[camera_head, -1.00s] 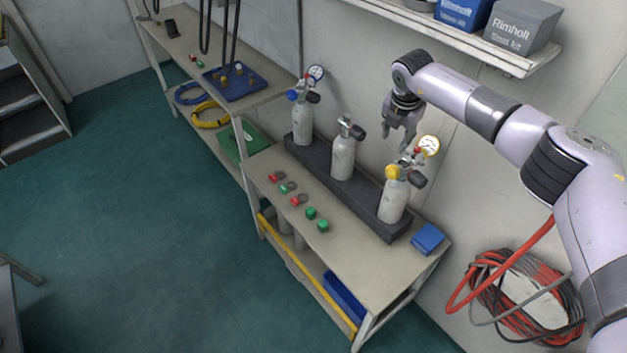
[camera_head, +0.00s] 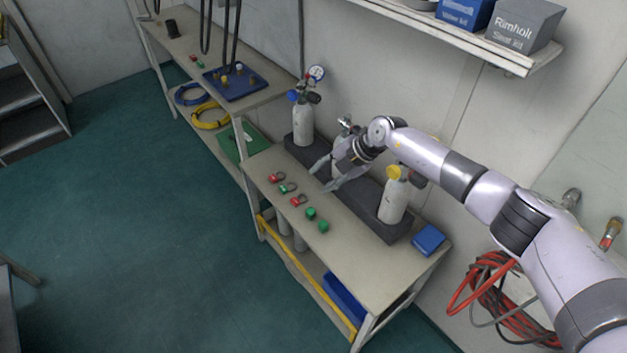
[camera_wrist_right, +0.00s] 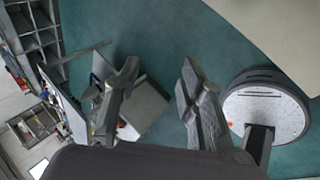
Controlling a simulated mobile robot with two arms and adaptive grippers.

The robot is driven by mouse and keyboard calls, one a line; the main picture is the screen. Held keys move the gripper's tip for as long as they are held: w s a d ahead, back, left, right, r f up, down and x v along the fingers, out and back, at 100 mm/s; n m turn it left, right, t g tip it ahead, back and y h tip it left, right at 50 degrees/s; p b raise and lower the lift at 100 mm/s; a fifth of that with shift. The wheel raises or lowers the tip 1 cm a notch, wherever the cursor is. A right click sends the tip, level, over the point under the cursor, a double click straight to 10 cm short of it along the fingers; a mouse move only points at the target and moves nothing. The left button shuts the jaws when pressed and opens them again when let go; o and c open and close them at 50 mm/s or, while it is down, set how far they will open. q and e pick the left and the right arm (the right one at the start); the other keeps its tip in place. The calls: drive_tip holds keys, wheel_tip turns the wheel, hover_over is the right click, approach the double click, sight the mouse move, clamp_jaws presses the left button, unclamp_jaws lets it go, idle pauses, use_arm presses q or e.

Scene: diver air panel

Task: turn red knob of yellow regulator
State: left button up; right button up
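The yellow regulator (camera_head: 397,173) sits on the right-hand white cylinder (camera_head: 393,203), which stands upright in a dark rack (camera_head: 366,208) on the bench. My right forearm hides the regulator's upper part and gauge. I cannot make out its red knob. My right gripper (camera_head: 322,177) is in front of the middle cylinder, left of the yellow regulator and apart from it. Its two fingers are spread with nothing between them; they also show apart in the right wrist view (camera_wrist_right: 158,92). My left gripper is not in view.
A blue-knobbed regulator (camera_head: 299,96) tops the left cylinder (camera_head: 303,125). Several red and green fittings (camera_head: 298,200) lie along the bench front. A blue box (camera_head: 428,239) lies at the bench's right end. A wall shelf (camera_head: 470,45) holds boxes above.

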drive_tip(key=shift+s+a+f+y, duration=0.1)
drive_tip(key=shift+s+a+y, duration=0.15)
drive_tip(key=shift+a, duration=0.25)
drive_tip(key=shift+s+a+f+y, duration=0.1)
drive_tip(key=shift+a+y, duration=0.25)
drive_tip(key=shift+a, duration=0.15)
drive_tip(key=shift+s+a+f+y, duration=0.1)
drive_tip(key=shift+s+a+y, duration=0.15)
drive_tip(key=shift+a, duration=0.25)
drive_tip(key=shift+w, duration=0.1)
